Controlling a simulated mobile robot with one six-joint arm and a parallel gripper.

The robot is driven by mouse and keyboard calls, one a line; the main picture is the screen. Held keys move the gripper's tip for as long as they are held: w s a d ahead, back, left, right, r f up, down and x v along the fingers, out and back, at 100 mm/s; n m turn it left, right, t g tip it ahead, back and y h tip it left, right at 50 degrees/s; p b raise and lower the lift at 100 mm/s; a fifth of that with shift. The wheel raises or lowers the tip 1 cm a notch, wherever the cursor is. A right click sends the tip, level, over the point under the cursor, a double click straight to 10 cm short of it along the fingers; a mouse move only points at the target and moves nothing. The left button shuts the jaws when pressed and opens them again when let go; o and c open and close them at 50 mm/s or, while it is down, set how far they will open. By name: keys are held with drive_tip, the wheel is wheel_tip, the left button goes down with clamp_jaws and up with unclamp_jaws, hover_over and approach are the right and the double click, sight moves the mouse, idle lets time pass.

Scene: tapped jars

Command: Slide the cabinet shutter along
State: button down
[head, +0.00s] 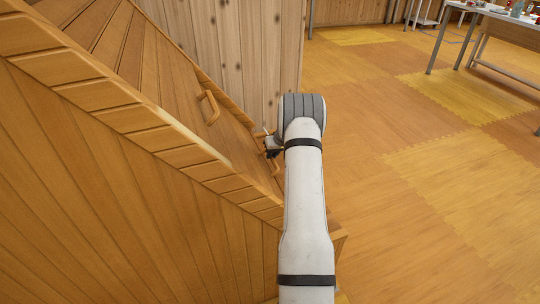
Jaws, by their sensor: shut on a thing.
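The wooden cabinet (130,190) fills the left of the head view, with a paneled trim along its upper edge. Its front, with the shutter (165,78), faces up and right and is partly hidden behind that edge. One curved wooden handle (212,106) stands free on the front. A second wooden handle (276,168) is lower and to the right, partly hidden by my arm. My gripper (272,152) is at this second handle, shut on it. The fingertips are small and dark, and partly hidden by the white arm and grey wrist joint.
A knotty plank wall (240,45) stands behind the cabinet. Orange and yellow floor mats (430,150) lie open and clear to the right. A table (500,12) with several small items stands at the upper right.

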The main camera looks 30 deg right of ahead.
drive_tip(key=shift+s+d+f, duration=0.1)
drive_tip(key=shift+s+f, duration=0.05)
drive_tip(key=shift+f, duration=0.1)
drive_tip(key=c, duration=1.6)
unclamp_jaws()
drive_tip(key=shift+f, duration=0.1)
drive_tip(key=shift+c, duration=0.2)
drive_tip(key=shift+o, duration=1.2)
drive_tip(key=p+v, duration=0.2)
drive_tip(key=v, duration=0.5)
drive_tip(key=shift+r, duration=0.45)
drive_tip(key=shift+s, duration=0.1)
